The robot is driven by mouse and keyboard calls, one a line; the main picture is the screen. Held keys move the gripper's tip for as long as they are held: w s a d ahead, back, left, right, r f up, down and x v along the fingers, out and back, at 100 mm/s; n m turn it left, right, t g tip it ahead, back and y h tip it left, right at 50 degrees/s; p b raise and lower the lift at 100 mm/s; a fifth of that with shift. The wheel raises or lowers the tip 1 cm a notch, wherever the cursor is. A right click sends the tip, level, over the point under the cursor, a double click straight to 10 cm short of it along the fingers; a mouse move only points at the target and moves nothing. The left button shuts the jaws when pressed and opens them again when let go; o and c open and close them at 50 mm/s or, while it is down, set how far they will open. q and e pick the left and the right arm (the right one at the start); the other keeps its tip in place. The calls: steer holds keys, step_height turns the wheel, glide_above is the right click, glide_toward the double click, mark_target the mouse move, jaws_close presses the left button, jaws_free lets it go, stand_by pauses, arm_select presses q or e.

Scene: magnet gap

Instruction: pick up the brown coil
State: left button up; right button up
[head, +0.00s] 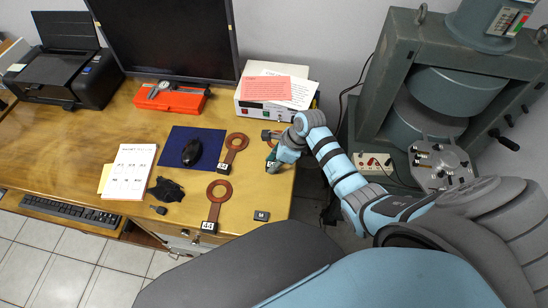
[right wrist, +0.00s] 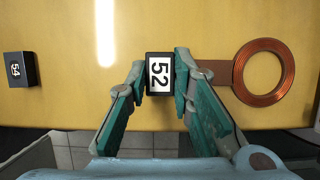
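A brown coil, a flat copper ring, shows in the right wrist view (right wrist: 263,73). Its short handle runs left to a black block (right wrist: 160,74) labelled 52. My right gripper (right wrist: 160,75) has one finger on each side of this block, and both fingertips look close against it. The right finger hides part of the handle. In the head view my right gripper (head: 273,164) is at the table's right edge, with this ring partly hidden behind the arm. Two similar coils lie left of it, one upper (head: 237,141) and one lower (head: 219,191). My left gripper does not show.
A small dark block (head: 261,216) labelled 54 lies near the table's front right corner. A grey machine (head: 388,80) stands right of the table.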

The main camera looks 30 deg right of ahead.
jaws_close()
steer(key=shift+r, duration=0.15)
steer(key=shift+w+r, duration=0.1)
steer(key=shift+r, duration=0.2)
step_height(320, 180, up, 19)
steer(key=p, duration=0.6)
steer(key=shift+r, duration=0.1)
